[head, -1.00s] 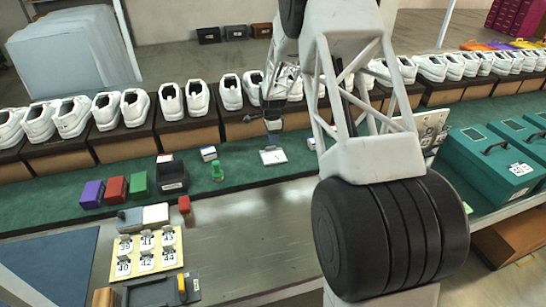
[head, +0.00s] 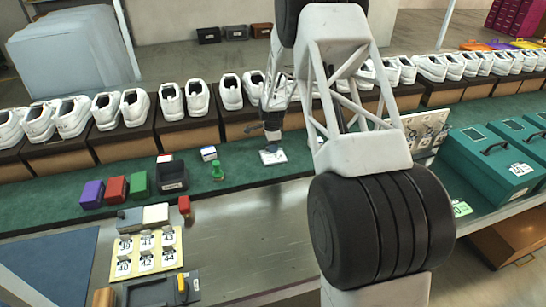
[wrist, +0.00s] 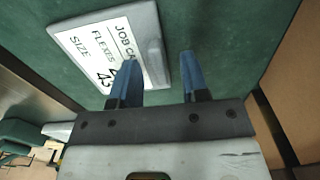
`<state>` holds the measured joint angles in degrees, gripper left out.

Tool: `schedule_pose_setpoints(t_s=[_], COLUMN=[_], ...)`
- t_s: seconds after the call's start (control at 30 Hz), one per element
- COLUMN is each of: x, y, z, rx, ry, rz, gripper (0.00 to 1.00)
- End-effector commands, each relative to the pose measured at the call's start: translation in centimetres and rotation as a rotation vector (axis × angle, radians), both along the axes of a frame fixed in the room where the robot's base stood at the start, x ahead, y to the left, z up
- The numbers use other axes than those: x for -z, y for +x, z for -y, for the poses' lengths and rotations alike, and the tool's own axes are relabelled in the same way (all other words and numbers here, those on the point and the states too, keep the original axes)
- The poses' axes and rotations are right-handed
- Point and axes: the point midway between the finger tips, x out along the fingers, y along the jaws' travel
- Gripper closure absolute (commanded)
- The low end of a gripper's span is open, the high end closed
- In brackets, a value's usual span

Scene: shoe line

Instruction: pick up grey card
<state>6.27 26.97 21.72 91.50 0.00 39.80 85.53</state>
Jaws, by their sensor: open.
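The grey card (head: 273,157) lies on the green strip of the bench, below the row of shoes. In the wrist view it is a grey plate (wrist: 150,35) with a white label reading "JOB CARD", "FLEXES", "SIZE" and a number partly hidden by a finger. My gripper (wrist: 158,60) is open, with two blue fingers. The left finger overlaps the card's label and the right finger lies over green surface just past the card's edge. In the head view my gripper (head: 272,137) is right above the card; whether it touches the card, I cannot tell.
Shoes on brown boxes (head: 240,126) line the bench behind. Teal cases (head: 490,160) stand at right. Bare metal surface (head: 260,220) lies in front.

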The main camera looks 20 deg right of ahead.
Motion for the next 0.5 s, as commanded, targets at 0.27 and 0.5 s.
schedule_pose_setpoints(t_s=[0.27,0.5], x=[-0.01,-0.02], y=[0.00,0.00], z=[0.00,0.00], rx=[0.000,0.000], ry=[0.000,0.000], rz=[0.000,0.000], gripper=[0.75,1.00])
